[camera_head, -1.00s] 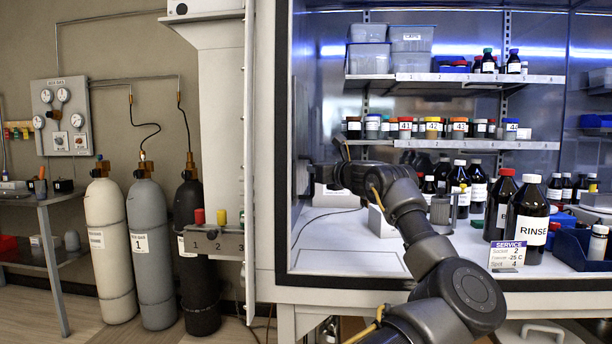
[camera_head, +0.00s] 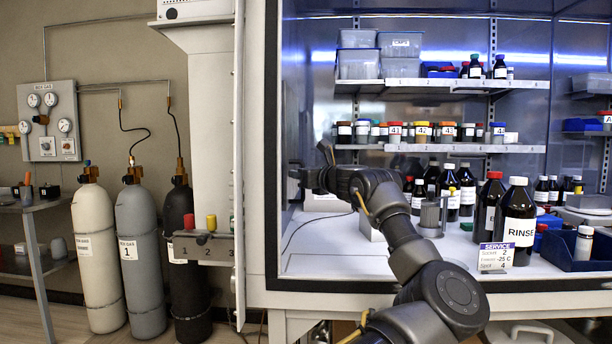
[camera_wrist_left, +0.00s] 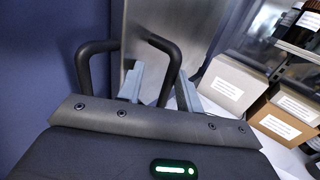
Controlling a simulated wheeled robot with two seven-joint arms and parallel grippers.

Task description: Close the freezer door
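My left gripper (camera_head: 296,172) reaches into the glove box at its left side, pointing left. In the left wrist view its two grey-blue fingers (camera_wrist_left: 162,90) stand apart, with a dark bent bar around them. A brushed-metal upright panel (camera_wrist_left: 170,28) lies just beyond and between the fingers; it may be the freezer door. I cannot tell whether the fingers touch it. No freezer is clearly recognisable in the head view, where the window frame and my arm cover that side. My right gripper is not in view.
Brown bottles, including a large RINSE bottle (camera_head: 516,226), stand on the box floor to the right. Shelves (camera_head: 440,148) with jars run along the back. White and brown boxes (camera_wrist_left: 232,84) stand right of the gripper. The front-left floor (camera_head: 330,262) is clear.

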